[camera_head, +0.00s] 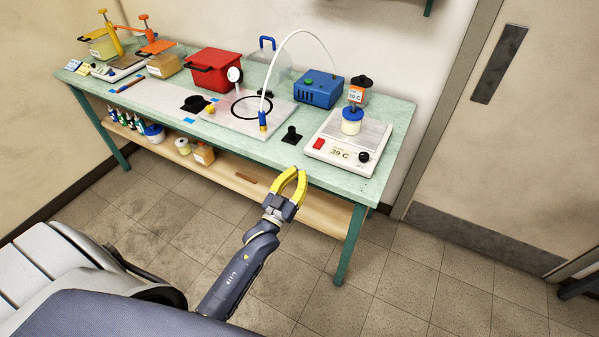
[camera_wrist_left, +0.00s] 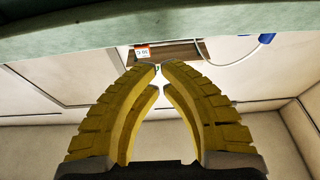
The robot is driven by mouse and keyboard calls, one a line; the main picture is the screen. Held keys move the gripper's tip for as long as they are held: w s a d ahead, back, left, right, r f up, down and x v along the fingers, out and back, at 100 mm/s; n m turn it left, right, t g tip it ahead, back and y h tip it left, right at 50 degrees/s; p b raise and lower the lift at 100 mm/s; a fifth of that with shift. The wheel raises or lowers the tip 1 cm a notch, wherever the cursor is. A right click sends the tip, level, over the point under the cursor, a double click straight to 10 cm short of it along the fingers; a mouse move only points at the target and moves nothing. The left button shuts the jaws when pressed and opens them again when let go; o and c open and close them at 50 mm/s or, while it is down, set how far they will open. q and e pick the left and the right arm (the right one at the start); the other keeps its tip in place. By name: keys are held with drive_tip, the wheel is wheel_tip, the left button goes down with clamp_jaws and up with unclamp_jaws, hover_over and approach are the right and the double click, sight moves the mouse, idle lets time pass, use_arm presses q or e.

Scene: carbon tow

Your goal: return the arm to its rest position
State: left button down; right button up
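My left gripper (camera_head: 298,172) has yellow, ribbed, bowed fingers. In the head view it is in front of the bench's front edge, with free air around it. The fingers also show in the left wrist view (camera_wrist_left: 160,66), where their tips come close together. Nothing is seen held between them. Whether the tips touch is too fine to tell. My grey left arm (camera_head: 240,272) reaches up to it from the bottom of the head view. My right gripper is not in view.
The green bench (camera_head: 332,182) crosses ahead, with a lower wooden shelf (camera_head: 316,216). Near my gripper, a hotplate (camera_head: 347,142) holds a blue-lidded jar (camera_head: 352,121), and a small black stand (camera_head: 291,135) is close by. A red box (camera_head: 215,69) stands farther left. The tiled floor (camera_head: 400,275) is clear at right.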

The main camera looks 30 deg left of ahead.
use_arm(q)
drive_tip(key=s+f+m+g, duration=0.1)
drive_tip(key=s+f+g, duration=0.25)
drive_tip(key=f, duration=1.15)
drive_tip(key=s+f+g, duration=0.2)
drive_tip(key=f+g, duration=0.2)
drive_tip(key=f, duration=1)
drive_tip(key=s+d+f+m+g, duration=0.1)
drive_tip(key=s+f+g, duration=0.4)
drive_tip(key=s+f, duration=1.05)
drive_tip(key=s+f+g, duration=0.2)
drive_tip(key=s+f, duration=0.3)
drive_tip(key=s, duration=0.6)
drive_tip(key=s+f+g, duration=0.3)
drive_tip(key=s+f, duration=0.2)
drive_tip(key=s, duration=0.6)
drive_tip(key=s+f+m+g+y, duration=0.1)
drive_tip(key=s+f, duration=0.4)
drive_tip(key=s, duration=0.5)
drive_tip(key=shift+s+d+f+g, duration=0.3)
drive_tip(key=shift+s+g, duration=0.1)
drive_tip(key=shift+g, duration=0.35)
